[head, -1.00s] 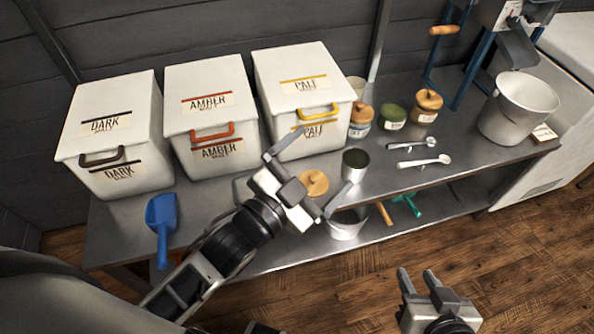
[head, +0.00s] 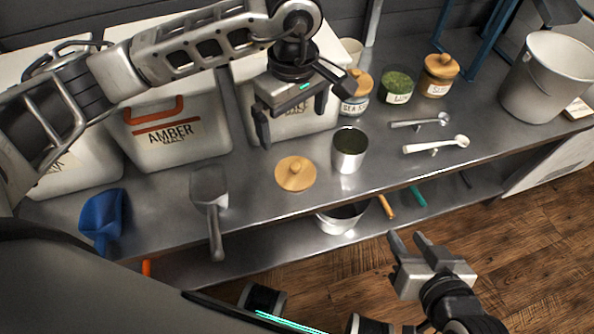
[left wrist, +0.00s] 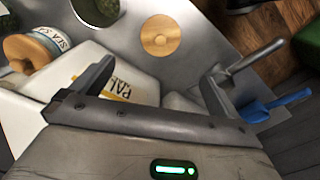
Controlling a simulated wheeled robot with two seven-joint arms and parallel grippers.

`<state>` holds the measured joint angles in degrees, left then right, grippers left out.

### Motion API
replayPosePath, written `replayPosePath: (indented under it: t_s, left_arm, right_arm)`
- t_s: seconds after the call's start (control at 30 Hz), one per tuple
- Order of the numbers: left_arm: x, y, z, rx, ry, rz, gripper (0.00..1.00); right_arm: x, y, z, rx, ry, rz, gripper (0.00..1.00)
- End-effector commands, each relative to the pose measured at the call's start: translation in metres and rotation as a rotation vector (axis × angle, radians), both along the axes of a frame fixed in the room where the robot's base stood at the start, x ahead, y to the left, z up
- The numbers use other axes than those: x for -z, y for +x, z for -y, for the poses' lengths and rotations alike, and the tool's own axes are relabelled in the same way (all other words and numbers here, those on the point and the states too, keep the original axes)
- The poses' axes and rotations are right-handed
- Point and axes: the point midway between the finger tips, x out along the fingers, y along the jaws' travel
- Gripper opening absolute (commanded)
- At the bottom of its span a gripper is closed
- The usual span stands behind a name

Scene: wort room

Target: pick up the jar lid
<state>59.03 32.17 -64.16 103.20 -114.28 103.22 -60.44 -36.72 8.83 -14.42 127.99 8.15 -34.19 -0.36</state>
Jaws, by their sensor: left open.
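The round wooden jar lid (head: 296,174) with a small knob lies on the steel bench, left of a metal cup (head: 349,150). My left gripper (head: 292,122) is open and empty, above the bench in front of the pale malt bin, a little behind the lid in the head view. In the left wrist view the lid (left wrist: 160,36) lies beyond the open fingers (left wrist: 158,76), apart from them. An open glass jar with green contents (head: 397,86) stands at the back between two lidded jars. My right gripper (head: 410,243) is open and empty, over the floor in front of the bench.
A grey scoop (head: 210,190) and a blue scoop (head: 102,218) lie left of the lid. A white bucket (head: 545,80) stands at the far right. A pot (head: 342,217) sits on the lower shelf.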

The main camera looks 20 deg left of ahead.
Motion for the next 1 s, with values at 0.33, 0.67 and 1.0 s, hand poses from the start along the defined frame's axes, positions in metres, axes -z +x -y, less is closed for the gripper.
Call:
replayPosePath:
  t_s: [0.33, 0.67, 1.0]
  left_arm:
    - [0.075, -0.002, 0.002, -0.001, -0.006, -0.007, 1.00]
    - [0.097, -0.001, 0.002, 0.000, -0.007, -0.003, 1.00]
    - [0.142, -0.002, 0.003, -0.001, -0.009, -0.005, 1.00]
  right_arm:
    - [0.017, 0.002, -0.004, -0.014, 0.001, -0.027, 0.36]
    - [0.024, 0.001, -0.005, -0.018, 0.001, -0.042, 0.36]
    - [0.037, 0.002, -0.008, -0.029, 0.005, -0.064, 0.36]
